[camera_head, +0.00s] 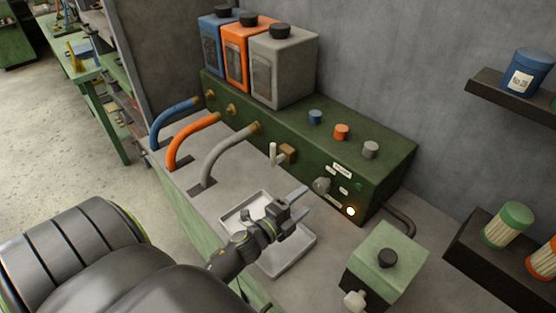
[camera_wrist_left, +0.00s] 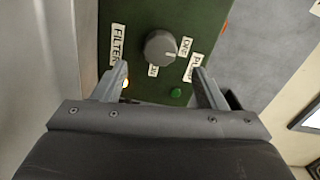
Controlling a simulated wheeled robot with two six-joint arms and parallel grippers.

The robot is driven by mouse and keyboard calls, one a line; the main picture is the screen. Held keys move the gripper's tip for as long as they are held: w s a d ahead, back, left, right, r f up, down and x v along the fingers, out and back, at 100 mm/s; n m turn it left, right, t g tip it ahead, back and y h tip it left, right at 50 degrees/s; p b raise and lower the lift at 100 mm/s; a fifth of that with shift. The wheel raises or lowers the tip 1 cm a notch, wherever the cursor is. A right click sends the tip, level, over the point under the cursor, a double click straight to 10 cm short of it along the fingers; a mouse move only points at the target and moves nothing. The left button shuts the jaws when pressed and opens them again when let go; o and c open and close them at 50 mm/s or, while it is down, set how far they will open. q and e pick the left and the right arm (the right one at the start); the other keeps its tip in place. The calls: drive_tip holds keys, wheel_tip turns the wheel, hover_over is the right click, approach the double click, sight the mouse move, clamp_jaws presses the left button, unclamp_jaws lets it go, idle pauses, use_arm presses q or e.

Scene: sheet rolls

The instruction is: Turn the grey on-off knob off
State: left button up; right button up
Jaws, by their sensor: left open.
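The grey on-off knob (camera_head: 322,185) sits on the front face of the green machine (camera_head: 390,170). In the left wrist view the round knob (camera_wrist_left: 160,46) shows a pale mark on its right side, beside small white labels. My left gripper (camera_head: 309,198) is open and empty, in front of the panel with its fingers toward the knob. In the left wrist view the open fingers (camera_wrist_left: 162,76) stand to both sides below the knob, apart from it. A lamp (camera_head: 350,211) on the panel glows. My right gripper is out of view.
Blue, orange and grey tanks (camera_head: 284,66) stand on the machine, with small blue, orange and grey top knobs (camera_head: 370,149). A tap (camera_head: 286,153) juts out left of the knob. A tray (camera_head: 290,252) lies below my gripper. A pale green box (camera_head: 386,262) stands right.

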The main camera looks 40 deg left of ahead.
use_arm(q)
drive_tip(key=s, duration=0.2)
drive_tip(key=s+b, duration=0.1)
drive_tip(key=s, duration=0.2)
drive_tip(key=s+a+b, duration=0.1)
drive_tip(key=s, duration=0.1)
drive_tip(key=shift+s+f, duration=0.15)
drive_tip(key=shift+s, duration=0.1)
drive_tip(key=shift+s+a+b, duration=0.1)
drive_tip(key=shift+s+b, duration=0.2)
drive_tip(key=shift+s, duration=0.3)
